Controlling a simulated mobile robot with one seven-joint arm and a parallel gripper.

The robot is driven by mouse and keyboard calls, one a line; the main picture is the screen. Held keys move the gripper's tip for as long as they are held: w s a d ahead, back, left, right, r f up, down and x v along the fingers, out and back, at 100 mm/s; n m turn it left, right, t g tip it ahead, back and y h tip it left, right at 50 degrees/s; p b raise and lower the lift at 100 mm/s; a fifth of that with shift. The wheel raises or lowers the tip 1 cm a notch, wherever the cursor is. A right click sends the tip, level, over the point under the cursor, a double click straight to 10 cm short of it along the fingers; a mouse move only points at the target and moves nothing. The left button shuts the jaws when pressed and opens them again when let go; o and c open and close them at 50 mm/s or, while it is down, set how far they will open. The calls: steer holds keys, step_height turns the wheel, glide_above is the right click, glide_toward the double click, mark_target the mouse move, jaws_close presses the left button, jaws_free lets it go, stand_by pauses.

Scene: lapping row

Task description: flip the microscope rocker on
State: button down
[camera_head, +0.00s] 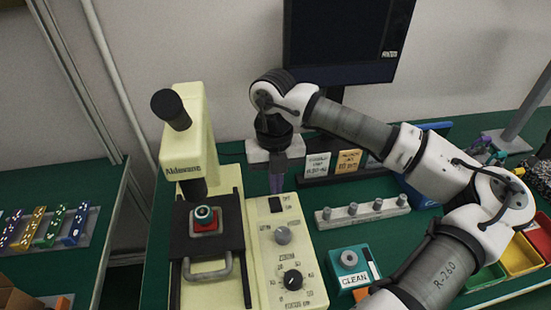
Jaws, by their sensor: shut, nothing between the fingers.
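The cream microscope (191,135) stands on the green bench, left of centre. Its cream control panel (262,230) lies to the right of its dark stage. A small black rocker (275,204) sits near the panel's far end, above a grey knob (282,235) and a black dial (293,279). I cannot tell which way the rocker is tipped. My gripper (276,184) is shut and empty, pointing down just beyond the rocker at the panel's far edge. Whether its tips touch the panel cannot be made out.
A dark monitor (345,40) stands behind. Sign cards (318,165), a rail of grey pegs (362,213) and a teal "CLEAN" box (351,267) are to the right. Coloured bins (520,255) lie far right. A grey handle (207,268) fronts the stage.

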mark_target(277, 207)
steer(key=f, duration=0.3)
steer(key=f+p, duration=0.1)
steer(key=f, duration=0.1)
steer(key=shift+s, duration=0.3)
